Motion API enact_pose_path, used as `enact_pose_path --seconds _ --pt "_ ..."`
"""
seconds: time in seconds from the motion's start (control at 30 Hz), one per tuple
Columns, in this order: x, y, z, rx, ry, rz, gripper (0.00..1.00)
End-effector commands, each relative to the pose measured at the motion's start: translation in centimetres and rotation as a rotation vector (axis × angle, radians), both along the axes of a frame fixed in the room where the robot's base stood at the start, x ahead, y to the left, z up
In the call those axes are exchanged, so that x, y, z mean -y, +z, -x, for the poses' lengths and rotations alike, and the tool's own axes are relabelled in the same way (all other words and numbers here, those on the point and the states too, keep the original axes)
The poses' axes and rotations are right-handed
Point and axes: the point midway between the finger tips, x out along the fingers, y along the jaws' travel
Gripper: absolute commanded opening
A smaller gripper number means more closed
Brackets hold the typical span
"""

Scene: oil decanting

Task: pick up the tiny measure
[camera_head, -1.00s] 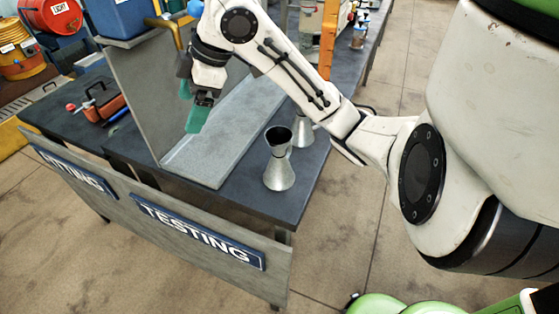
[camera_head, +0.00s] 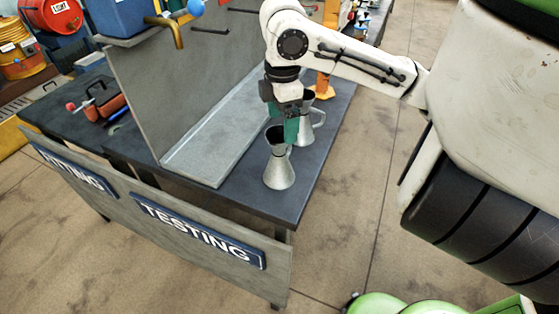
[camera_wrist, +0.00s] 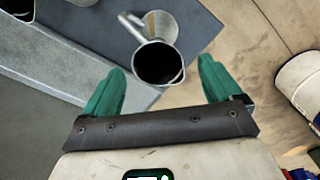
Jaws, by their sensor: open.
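Two flared metal measures stand upright on the dark bench. The front measure (camera_head: 279,174) has a wide base, narrow neck and dark mouth; it also shows in the wrist view (camera_wrist: 158,64). Which is the tiny one I cannot tell for sure. My gripper (camera_head: 291,138) points down, open and empty, by the front measure's mouth. In the wrist view its green fingertips (camera_wrist: 161,68) lie either side of that mouth.
A grey tray (camera_head: 207,168) with a tall upright panel (camera_head: 180,95) lies left of the measures. The bench's right edge is close beside them. A brass spout (camera_head: 168,27) juts out above the panel. An orange stand (camera_head: 323,85) is behind.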

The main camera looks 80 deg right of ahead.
Motion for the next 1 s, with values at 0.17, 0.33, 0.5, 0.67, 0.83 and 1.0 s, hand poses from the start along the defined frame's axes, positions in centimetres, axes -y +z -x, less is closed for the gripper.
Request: enact_pose_path --seconds 0.17,0.33,0.5,0.67,0.83,1.0 --pt "0.1 -1.8 -0.3 -0.002 0.0 -0.003 0.92" --pt "0.2 -4.2 -0.6 0.0 -0.001 -0.001 0.92" --pt "0.2 -5.1 -0.6 0.002 0.0 0.001 0.92" --pt "0.2 -5.1 -0.6 0.002 0.0 0.001 0.92" --pt "0.2 -5.1 -0.6 0.002 0.0 0.001 0.77" --pt "0.2 -5.1 -0.6 0.002 0.0 0.001 0.61"
